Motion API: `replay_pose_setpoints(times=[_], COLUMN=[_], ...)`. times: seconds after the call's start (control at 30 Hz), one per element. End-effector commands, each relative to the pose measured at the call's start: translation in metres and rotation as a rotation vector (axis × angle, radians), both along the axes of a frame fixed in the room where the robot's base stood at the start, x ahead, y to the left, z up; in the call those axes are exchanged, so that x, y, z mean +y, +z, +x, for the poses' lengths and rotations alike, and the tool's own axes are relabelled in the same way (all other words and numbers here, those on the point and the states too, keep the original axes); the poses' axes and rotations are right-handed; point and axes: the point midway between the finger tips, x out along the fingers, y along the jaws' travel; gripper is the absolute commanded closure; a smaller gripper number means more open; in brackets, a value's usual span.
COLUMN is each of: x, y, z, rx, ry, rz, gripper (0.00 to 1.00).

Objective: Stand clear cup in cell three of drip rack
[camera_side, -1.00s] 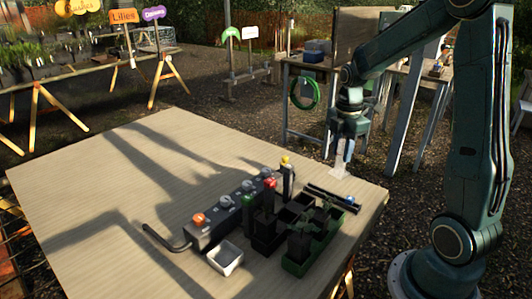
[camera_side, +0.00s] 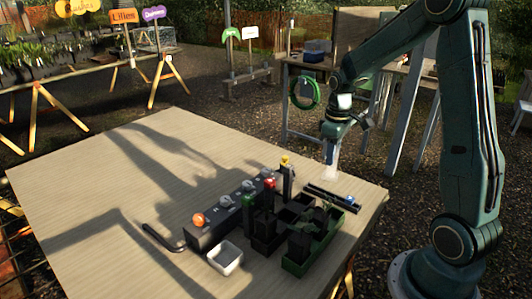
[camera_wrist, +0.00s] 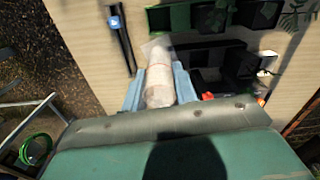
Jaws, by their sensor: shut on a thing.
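The clear cup (camera_side: 330,173) is pale and see-through, and it hangs below my gripper (camera_side: 332,155) over the back right of the table. In the wrist view the cup (camera_wrist: 157,72) sits between the two blue-grey fingers of my gripper (camera_wrist: 158,82), which is shut on it. A dark green rack with open cells (camera_side: 297,268) stands at the table's front right, with a black celled rack (camera_side: 262,246) beside it. Both also show at the top of the wrist view. I cannot tell which is the drip rack or which cell is three. Dark items stand in some cells.
A black rod with a blue end (camera_side: 328,199) lies behind the green rack. A dark grey block with coloured knobs (camera_side: 212,232), a bent black handle (camera_side: 160,239) and a small white tray (camera_side: 226,258) lie to the left. The left of the table is clear.

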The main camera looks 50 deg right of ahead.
Motion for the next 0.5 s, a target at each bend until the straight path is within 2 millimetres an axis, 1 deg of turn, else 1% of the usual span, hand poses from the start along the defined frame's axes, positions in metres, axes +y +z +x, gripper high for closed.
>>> replay_pose_setpoints(times=[0.5], x=[-0.001], y=[-0.014], z=[0.014], rx=[0.0], ry=[-0.561], rz=[0.0], gripper=[0.94])
